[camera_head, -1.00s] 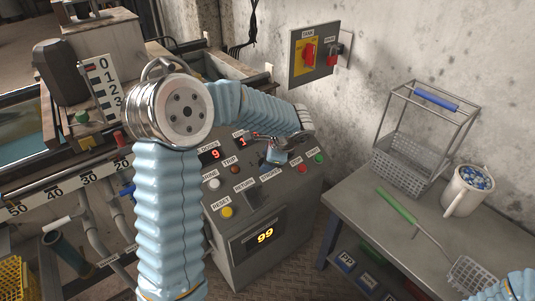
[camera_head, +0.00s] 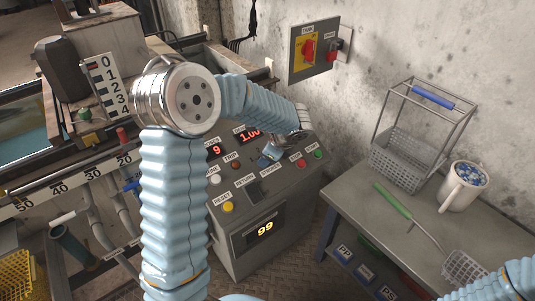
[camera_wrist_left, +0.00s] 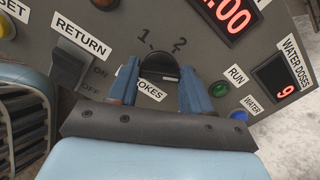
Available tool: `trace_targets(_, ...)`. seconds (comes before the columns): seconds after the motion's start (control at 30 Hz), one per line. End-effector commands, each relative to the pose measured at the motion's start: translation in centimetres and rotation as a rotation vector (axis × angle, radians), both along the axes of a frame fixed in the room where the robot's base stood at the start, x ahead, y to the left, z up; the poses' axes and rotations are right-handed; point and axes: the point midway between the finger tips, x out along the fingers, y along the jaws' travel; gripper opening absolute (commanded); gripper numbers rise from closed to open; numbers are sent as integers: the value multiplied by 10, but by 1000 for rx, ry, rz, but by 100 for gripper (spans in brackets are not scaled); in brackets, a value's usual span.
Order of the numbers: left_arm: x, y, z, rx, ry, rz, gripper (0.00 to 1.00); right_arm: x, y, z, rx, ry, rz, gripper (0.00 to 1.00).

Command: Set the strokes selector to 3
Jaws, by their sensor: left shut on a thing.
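The strokes selector (camera_wrist_left: 158,67) is a round black knob on the grey control panel in the left wrist view. The numbers 1 and 2 are printed beyond it, and its STROKES label is partly covered. No 3 is visible, and I cannot tell for certain where the knob points. My left gripper (camera_wrist_left: 157,76) is shut on the selector, with one blue finger on each side. In the head view my left gripper (camera_head: 270,153) is at the panel and hides the knob. My right gripper is out of view; only part of its arm shows at bottom right.
A bench (camera_head: 345,200) at right holds a wire basket (camera_head: 400,160), a mug (camera_head: 463,190) and a green-handled scoop (camera_head: 395,202).

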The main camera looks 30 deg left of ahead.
Motion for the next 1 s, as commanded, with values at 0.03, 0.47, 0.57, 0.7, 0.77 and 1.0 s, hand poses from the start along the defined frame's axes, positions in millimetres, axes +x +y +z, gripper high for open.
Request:
trace_targets(0.03,0,0,0,1,1,-3,18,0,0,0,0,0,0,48)
trace_targets(0.47,0,0,0,0,0,-1,74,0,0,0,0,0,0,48)
trace_targets(0.57,0,0,0,0,0,-1,74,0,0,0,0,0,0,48)
trace_targets(0.7,-1,-6,11,0,-3,-2,74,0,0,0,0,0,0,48)
trace_targets(0.77,-3,-11,20,1,-4,-2,74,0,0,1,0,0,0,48)
trace_targets(1.0,-13,-39,71,-1,-5,-3,74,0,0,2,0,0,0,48)
